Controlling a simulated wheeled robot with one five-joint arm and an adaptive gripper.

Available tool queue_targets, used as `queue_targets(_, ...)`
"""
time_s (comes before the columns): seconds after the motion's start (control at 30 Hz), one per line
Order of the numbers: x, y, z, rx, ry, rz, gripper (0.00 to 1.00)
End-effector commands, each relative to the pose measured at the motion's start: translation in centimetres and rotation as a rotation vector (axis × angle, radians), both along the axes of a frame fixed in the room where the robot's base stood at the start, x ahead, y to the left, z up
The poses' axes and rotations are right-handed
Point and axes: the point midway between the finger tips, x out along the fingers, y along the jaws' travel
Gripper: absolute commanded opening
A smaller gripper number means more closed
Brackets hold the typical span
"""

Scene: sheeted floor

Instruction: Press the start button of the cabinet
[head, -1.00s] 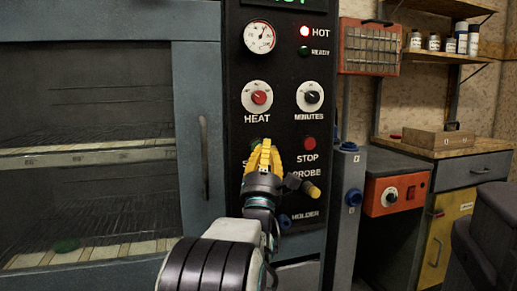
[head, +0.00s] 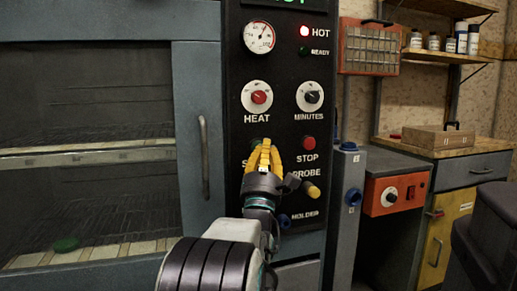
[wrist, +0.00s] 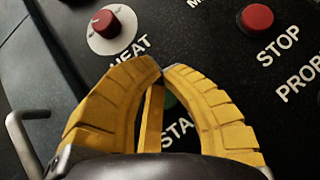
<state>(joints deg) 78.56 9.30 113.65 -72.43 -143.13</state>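The cabinet has a dark control panel (head: 283,73) to the right of its glass door. The green start button (wrist: 170,100) shows only in part between my gripper's fingers in the wrist view, above the partly covered START label. In the head view my fingers hide most of the label and button. My gripper (head: 265,145) has yellow fingers with their tips together in front of the panel; the wrist view shows the tips (wrist: 161,70) meeting, with nothing held. I cannot tell whether they touch the panel.
The red stop button (head: 309,143) is right of my gripper. The heat knob (head: 258,97) and minutes knob (head: 311,96) are above. The red HOT lamp (head: 305,31) is lit. A door handle (head: 204,155) stands out on the left. A probe with a yellow end (head: 312,190) is close right.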

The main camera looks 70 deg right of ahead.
Motion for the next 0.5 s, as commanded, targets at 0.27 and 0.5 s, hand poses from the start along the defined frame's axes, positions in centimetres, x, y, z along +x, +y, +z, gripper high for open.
queue_targets(0.27, 0.33, -0.49, -0.01, 0.000, 0.002, 0.002, 0.00)
queue_targets(0.5, 0.46, -0.71, 0.00, -0.001, 0.003, 0.004, 0.00)
